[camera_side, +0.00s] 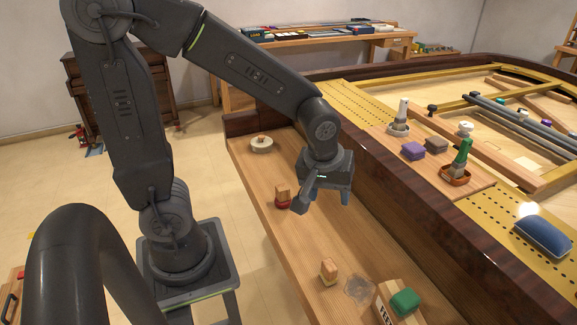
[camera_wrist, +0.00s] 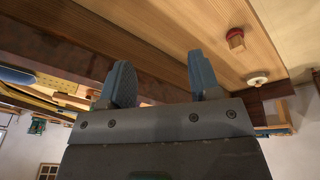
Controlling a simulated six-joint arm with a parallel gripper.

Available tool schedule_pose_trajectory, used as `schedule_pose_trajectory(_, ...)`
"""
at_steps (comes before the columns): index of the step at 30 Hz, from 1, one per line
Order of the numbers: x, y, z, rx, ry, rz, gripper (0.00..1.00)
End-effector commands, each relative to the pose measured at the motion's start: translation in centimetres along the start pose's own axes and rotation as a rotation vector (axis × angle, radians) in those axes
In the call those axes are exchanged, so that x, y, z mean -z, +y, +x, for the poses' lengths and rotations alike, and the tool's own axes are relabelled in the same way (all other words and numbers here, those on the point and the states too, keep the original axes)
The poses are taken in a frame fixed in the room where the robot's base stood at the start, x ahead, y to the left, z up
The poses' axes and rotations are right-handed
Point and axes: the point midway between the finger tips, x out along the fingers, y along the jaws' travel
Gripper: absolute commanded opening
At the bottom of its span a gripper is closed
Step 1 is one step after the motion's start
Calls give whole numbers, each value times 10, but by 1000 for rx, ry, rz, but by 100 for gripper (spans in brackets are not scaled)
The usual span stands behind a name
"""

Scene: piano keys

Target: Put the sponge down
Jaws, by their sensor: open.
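My gripper (camera_side: 329,198) is open and empty, low over the wooden keybed shelf (camera_side: 305,236). In the wrist view its two blue finger pads (camera_wrist: 162,80) stand apart with nothing between them. A green sponge-like block (camera_side: 405,301) lies on a lettered wooden box at the front right, apart from my gripper. A purple block (camera_side: 413,151) and a grey-brown block (camera_side: 436,145) lie side by side on the board on the piano. A blue pad (camera_side: 543,236) lies at far right. I cannot tell which is the task's sponge.
A red-based wooden block (camera_side: 283,196) stands just left of my gripper, and a white round dish (camera_side: 262,144) stands farther back. Another wooden block (camera_side: 328,271) and a clear dish (camera_side: 359,289) are in front. The dark piano rail (camera_side: 400,205) rises right of the shelf.

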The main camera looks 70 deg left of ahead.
Motion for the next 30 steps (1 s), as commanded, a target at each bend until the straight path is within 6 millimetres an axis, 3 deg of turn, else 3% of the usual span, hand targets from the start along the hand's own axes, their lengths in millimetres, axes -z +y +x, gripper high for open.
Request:
schedule_pose_trajectory(1,-2,-6,-21,-36,23,86,57)
schedule_pose_trajectory(6,-16,-28,-74,-117,97,420,57)
schedule_pose_trajectory(12,-35,-49,-107,-169,181,715,57)
schedule_pose_trajectory(18,-42,-56,-116,-182,212,823,57)
schedule_pose_trajectory(30,-42,-56,-116,-181,213,827,57)
